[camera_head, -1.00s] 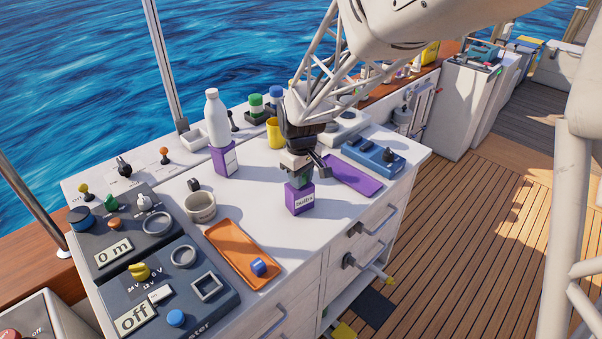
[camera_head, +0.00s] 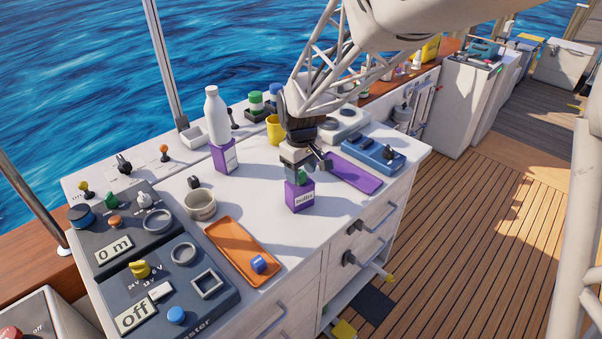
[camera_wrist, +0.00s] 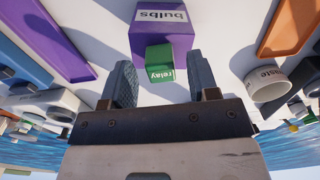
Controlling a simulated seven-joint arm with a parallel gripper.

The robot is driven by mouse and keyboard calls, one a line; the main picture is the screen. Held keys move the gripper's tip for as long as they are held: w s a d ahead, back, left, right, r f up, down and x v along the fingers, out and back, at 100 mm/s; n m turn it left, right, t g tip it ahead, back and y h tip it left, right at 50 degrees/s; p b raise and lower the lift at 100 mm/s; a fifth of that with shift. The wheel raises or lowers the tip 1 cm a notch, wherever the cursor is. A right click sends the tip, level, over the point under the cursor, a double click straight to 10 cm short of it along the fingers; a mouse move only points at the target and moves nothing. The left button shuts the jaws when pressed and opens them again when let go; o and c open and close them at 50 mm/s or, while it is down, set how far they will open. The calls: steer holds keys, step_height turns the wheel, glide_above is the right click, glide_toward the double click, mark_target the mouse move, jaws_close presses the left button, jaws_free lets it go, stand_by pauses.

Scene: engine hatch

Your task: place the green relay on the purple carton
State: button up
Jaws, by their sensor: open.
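The purple carton labelled "bulbs" (camera_head: 299,197) stands upright on the white counter, and it also shows in the wrist view (camera_wrist: 162,32). My gripper (camera_head: 296,166) is just above the carton. In the wrist view its two blue-grey fingers (camera_wrist: 161,77) are spread on either side of the relay, with gaps visible. In the head view the fingers partly hide the relay.
A white bottle (camera_head: 216,115) stands on another purple carton (camera_head: 226,157) to the left.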

mark_target(301, 174)
step_height(301, 174, up, 11)
steer(key=shift+f, duration=0.2)
stand_by(0.3)
stand_by(0.5)
steer(key=s+d+r+m+t, duration=0.1)
steer(key=s+d+r+m, duration=0.15)
steer(key=s+d, duration=0.45)
steer(key=s+d+r+m, duration=0.2)
steer(key=s+d+m, duration=0.1)
steer(key=s+d, duration=0.4)
steer(key=s+d+f+m, duration=0.1)
steer(key=s+d+m, duration=0.1)
steer(key=s, duration=0.6)
steer(key=s+d+f+m+t, duration=0.1)
steer(key=s+d, duration=0.2)
steer(key=s, duration=0.4)
steer(key=shift+s+m+t, duration=0.3)
steer(key=shift+s+m, duration=0.05)
